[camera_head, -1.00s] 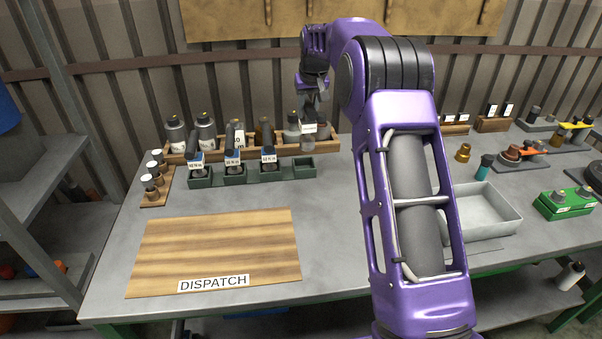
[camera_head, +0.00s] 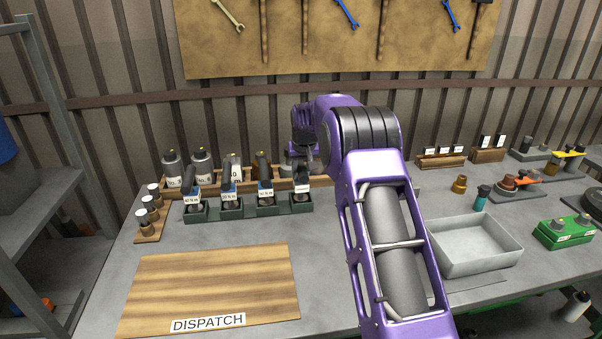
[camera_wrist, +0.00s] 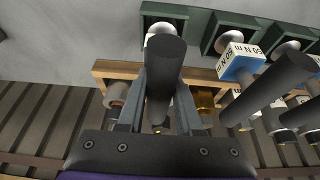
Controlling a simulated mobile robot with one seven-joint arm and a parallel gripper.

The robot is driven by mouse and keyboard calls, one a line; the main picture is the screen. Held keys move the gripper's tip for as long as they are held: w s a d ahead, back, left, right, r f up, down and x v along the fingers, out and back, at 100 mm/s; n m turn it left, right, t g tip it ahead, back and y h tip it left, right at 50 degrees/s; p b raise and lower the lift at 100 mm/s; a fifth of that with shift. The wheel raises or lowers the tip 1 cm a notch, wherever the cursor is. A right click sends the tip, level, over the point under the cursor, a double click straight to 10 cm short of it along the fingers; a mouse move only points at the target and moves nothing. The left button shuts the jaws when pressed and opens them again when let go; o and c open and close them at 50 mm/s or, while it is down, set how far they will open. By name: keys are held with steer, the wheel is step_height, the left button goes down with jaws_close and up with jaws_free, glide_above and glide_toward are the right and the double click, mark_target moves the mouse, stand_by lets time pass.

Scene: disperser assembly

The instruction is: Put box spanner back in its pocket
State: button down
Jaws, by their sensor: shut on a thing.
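The box spanner (camera_head: 301,189), with a dark handle and a white label, is upright at the rightmost pocket of the green rack (camera_head: 228,212). In the wrist view its dark handle (camera_wrist: 165,60) stands between the fingers of my gripper (camera_wrist: 160,95). My gripper (camera_head: 306,163) is shut on the handle, above the rack. The silver lower end of the spanner overlaps the pocket (camera_wrist: 150,12); the handle partly hides it, so I cannot tell how deep it sits. Several similar tools with blue-and-white labels (camera_head: 229,190) stand in the other pockets.
A wooden bottle rack (camera_head: 245,187) stands close behind the green rack. Small capped pieces (camera_head: 150,213) stand at its left. The wooden DISPATCH board (camera_head: 210,285) in front is bare. A grey tray (camera_head: 475,245) is right of my arm.

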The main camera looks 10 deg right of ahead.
steer(key=c, duration=0.6)
jaws_free()
steer(key=shift+f, duration=0.15)
steer(key=shift+r, duration=0.35)
steer(key=v, duration=1.1)
steer(key=shift+s+r, duration=0.2)
steer(key=shift+r, duration=0.15)
